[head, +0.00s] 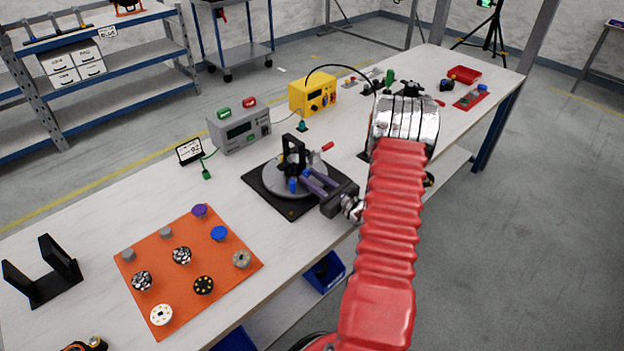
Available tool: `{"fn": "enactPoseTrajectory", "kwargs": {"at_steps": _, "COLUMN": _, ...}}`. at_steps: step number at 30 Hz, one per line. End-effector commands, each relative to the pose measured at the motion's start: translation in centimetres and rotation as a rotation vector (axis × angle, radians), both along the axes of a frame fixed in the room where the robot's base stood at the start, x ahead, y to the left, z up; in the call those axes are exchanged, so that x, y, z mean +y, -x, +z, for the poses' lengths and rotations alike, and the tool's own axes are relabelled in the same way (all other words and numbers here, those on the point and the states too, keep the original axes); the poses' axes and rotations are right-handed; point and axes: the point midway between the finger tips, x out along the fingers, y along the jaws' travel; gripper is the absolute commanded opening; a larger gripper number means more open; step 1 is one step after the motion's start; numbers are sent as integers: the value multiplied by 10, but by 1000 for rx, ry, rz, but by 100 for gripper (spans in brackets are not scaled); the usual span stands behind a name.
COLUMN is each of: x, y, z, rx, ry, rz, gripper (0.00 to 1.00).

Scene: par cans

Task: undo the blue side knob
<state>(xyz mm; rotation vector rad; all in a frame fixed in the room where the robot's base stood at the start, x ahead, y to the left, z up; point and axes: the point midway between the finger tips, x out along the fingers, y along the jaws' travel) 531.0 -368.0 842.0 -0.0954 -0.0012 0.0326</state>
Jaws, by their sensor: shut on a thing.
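The blue side knob (293,186) sits low at the front of a black upright fixture (294,152) on a round grey plate (270,183). My gripper (305,181) reaches in from the right, its fingers pointing left over the plate. It is shut on the blue knob, whose left part shows beside the fingertips. The contact itself is small and partly hidden by the fingers. A red-tipped handle (327,146) sticks out to the right of the fixture.
An orange mat (153,221) with several knobs, including another blue one (219,233), lies front left. A black cradle (42,274) stands at the far left. A grey meter (240,130) and a yellow power unit (313,94) stand behind the plate. Bare tabletop (110,210) shows left.

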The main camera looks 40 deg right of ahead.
Motion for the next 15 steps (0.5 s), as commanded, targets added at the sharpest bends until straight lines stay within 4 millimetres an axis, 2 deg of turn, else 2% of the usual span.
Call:
{"fn": "enactPoseTrajectory", "kwargs": {"at_steps": 9, "x": 1, "y": 0, "z": 0, "rx": -7, "ry": 218, "rz": 0, "gripper": 1}}
{"fn": "enactPoseTrajectory", "kwargs": {"at_steps": 15, "x": 1, "y": 0, "z": 0, "rx": -9, "ry": 289, "rz": 0, "gripper": 1}}
